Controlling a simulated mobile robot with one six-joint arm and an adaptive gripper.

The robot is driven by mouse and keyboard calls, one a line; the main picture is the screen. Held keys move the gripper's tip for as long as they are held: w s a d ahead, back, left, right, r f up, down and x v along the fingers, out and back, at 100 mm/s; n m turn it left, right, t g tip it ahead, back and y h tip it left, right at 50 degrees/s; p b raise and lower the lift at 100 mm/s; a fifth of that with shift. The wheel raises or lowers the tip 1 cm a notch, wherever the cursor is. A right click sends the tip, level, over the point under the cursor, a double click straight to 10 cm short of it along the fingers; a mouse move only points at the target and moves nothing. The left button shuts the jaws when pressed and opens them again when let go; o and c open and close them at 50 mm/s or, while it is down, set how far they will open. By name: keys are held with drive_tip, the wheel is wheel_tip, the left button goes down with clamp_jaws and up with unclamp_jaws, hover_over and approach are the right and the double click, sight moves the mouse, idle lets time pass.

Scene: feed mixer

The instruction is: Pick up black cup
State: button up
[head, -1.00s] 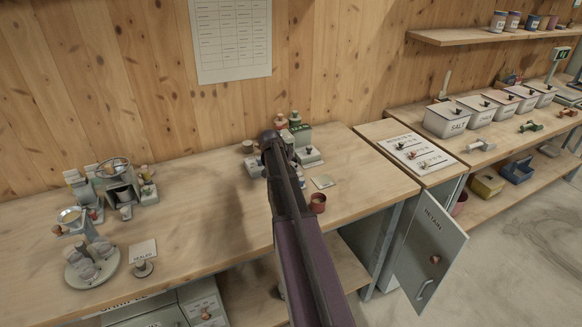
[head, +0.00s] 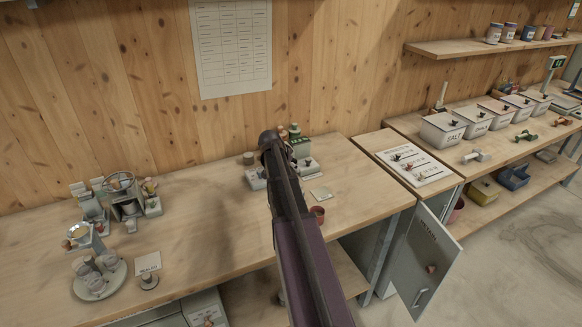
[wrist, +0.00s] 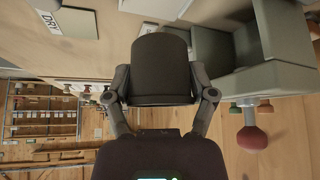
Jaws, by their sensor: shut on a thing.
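The black cup (wrist: 161,62) is dark and plain, in the middle of the wrist view. My gripper (wrist: 163,88) has one finger on each side of it and is shut on it. In the head view my own dark arm reaches over the bench and hides the gripper and the cup. I cannot tell from these views how high the cup is above the bench.
In the wrist view a grey-green box-like body (wrist: 270,80) stands close right of the cup. A mixer stand (head: 123,198) and a round tray (head: 98,288) are left.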

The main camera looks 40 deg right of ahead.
sight(294, 161)
drive_tip(key=shift+r+p, duration=1.75)
drive_tip(key=shift+r, duration=0.45)
